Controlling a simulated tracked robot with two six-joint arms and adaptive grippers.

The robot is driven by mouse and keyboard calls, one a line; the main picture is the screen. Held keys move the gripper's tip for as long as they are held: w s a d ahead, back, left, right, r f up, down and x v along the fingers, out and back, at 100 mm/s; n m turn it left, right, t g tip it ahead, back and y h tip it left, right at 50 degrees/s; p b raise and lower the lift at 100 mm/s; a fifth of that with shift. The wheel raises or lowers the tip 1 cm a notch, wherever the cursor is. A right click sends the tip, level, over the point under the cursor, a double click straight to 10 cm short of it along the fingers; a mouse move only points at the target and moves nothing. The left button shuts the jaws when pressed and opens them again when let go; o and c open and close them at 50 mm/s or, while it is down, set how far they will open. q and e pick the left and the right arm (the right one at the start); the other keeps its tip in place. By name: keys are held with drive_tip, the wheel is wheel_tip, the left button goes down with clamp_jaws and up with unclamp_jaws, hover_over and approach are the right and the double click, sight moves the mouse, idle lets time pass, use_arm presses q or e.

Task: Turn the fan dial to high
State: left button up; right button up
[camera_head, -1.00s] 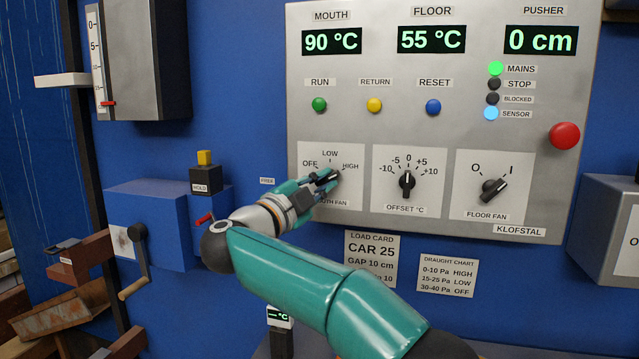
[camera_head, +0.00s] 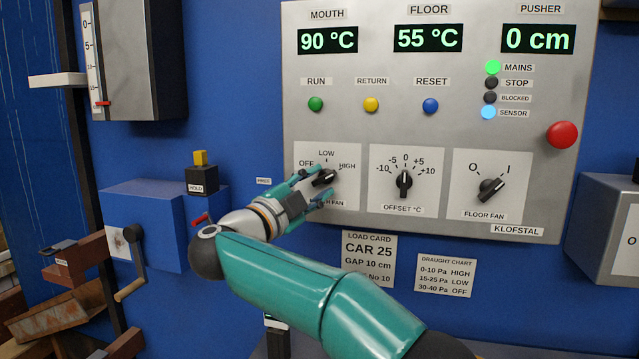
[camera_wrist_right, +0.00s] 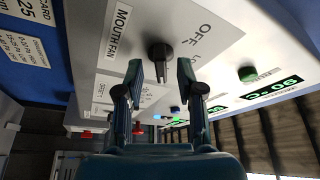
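The mouth fan dial (camera_head: 325,177) is a black knob on a white plate marked OFF, LOW and HIGH, on the grey control panel. Its pointer faces right and slightly up, toward HIGH. My right gripper (camera_head: 312,187) is open, its teal fingers apart and just back from the knob at its lower left. In the right wrist view the knob (camera_wrist_right: 160,52) shows beyond the gap between the fingertips (camera_wrist_right: 160,75), with no finger seen pressing it. The HIGH label is hidden in that view. My left gripper is not in view.
The offset dial (camera_head: 404,181) and floor fan dial (camera_head: 490,189) are to the right on the same panel. Several buttons, including green RUN (camera_head: 316,104), sit above. A blue box with a crank (camera_head: 132,262) stands at the left.

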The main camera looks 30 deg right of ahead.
drive_tip(key=v, duration=1)
drive_tip(key=shift+a, duration=0.2)
drive_tip(key=shift+s, duration=0.1)
